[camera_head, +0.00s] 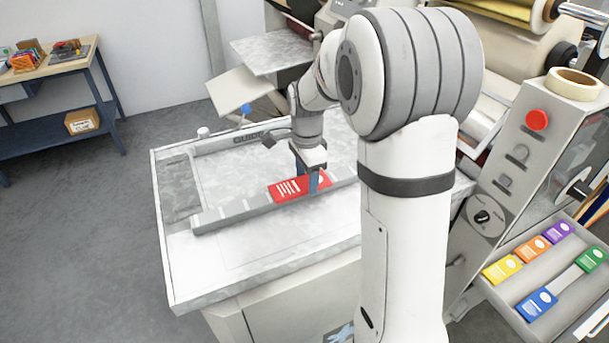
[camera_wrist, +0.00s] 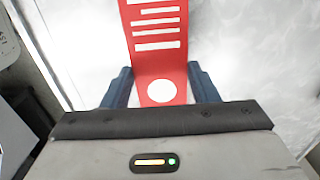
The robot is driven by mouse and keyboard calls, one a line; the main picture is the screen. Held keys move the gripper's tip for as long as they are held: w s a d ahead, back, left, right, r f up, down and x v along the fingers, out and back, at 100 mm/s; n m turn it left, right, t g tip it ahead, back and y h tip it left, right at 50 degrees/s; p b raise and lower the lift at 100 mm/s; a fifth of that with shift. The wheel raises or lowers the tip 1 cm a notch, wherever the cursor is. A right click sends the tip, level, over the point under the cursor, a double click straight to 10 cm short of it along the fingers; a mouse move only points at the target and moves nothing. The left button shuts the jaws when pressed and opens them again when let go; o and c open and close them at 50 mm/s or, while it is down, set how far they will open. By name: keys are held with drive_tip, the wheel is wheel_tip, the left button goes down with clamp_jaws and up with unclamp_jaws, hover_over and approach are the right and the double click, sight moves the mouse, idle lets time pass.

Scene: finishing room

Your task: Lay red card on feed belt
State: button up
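The red card (camera_head: 290,188), with white bars and a white circle, is between the blue fingers of my gripper (camera_head: 312,182). In the wrist view the card (camera_wrist: 155,62) runs away from my gripper (camera_wrist: 160,88), and both fingers meet its long edges near the circle end. In the head view the card overlaps the near grey guide bar (camera_head: 235,212). I cannot tell whether it touches the surface below. A pale mottled flat surface (camera_head: 285,240), which may be the feed belt, lies under and around it.
A rear bar marked GUIDE (camera_head: 228,141) and a dark grey patch (camera_head: 179,187) lie on the same table. A machine with rolls (camera_head: 510,45) stands behind. At right are a red button (camera_head: 537,120) and a tray (camera_head: 492,287) of several coloured cards. A workbench (camera_head: 50,65) is far left.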

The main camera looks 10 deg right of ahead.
sight(306, 182)
drive_tip(key=o, duration=0.4)
drive_tip(key=shift+o, duration=0.2)
drive_tip(key=shift+r, duration=0.1)
wheel_tip(306, 182, up, 11)
drive_tip(key=s+f+n+t, duration=0.3)
drive_tip(key=s+n, duration=1.2)
drive_tip(key=s, duration=0.8)
drive_tip(key=shift+f+n, duration=0.4)
drive_tip(key=shift+f, duration=0.15)
drive_tip(key=shift+a, duration=0.1)
